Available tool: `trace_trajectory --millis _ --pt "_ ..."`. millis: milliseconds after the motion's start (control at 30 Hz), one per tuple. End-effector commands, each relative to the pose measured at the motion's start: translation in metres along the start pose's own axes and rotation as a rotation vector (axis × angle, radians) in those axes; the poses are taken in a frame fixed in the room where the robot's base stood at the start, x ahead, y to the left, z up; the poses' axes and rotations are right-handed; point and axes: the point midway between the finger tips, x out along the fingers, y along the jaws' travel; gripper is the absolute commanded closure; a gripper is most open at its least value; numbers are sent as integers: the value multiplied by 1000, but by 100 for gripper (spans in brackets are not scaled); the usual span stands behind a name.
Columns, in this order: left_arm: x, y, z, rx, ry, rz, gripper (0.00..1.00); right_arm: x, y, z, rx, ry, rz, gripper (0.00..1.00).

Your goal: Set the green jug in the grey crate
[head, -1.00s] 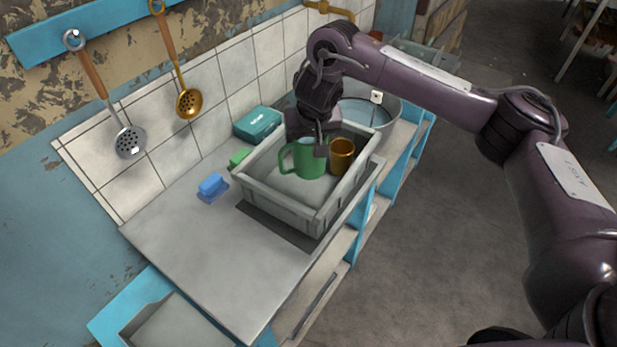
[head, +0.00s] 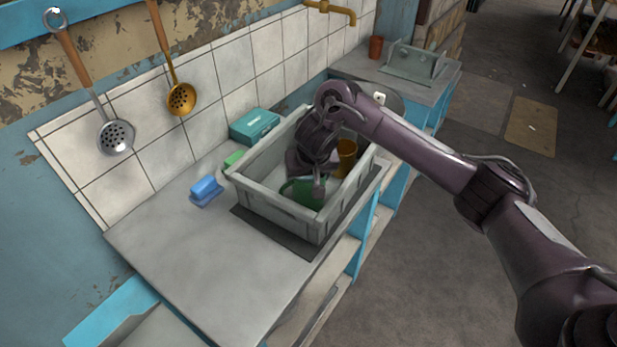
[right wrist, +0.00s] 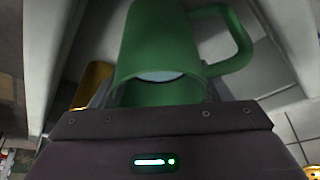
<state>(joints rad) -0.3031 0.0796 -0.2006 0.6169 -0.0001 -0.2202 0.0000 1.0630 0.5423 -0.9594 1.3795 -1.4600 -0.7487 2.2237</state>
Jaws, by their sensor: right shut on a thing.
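The grey crate (head: 271,209) stands on the counter on a dark mat. The green jug (head: 293,186) is inside the crate, low between its walls, and partly hidden by my right gripper (head: 318,190). The right gripper is shut on the jug and reaches down into the crate. In the right wrist view the jug (right wrist: 165,45) fills the middle, with its handle to the right. I cannot tell whether the jug's base touches the crate floor. An orange-brown cup (head: 347,158) is in the crate behind the gripper. My left gripper is not in view.
A blue sponge (head: 205,190), a green object (head: 234,159) and a teal box (head: 254,126) lie left of and behind the crate. A skimmer (head: 115,136) and ladle (head: 181,98) hang on the wall. The front left counter is clear.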

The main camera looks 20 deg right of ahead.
Motion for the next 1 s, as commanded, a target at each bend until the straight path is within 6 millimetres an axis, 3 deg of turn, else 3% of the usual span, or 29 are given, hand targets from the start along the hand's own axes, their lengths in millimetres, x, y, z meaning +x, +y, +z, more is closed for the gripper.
trace_trajectory --millis 133,167,333,667,867,1000 --pt "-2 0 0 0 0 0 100 0 0 0 1 1 0 64" --pt "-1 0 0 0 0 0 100 2 0 1 0 -1 1 29" --pt "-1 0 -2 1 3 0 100 1 0 1 0 0 0 8" --pt "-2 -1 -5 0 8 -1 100 -3 0 -2 1 2 0 8" --pt "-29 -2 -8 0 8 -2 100 -33 1 -4 -1 3 1 8" --pt "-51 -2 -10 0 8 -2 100 -64 1 -6 -3 5 2 8"
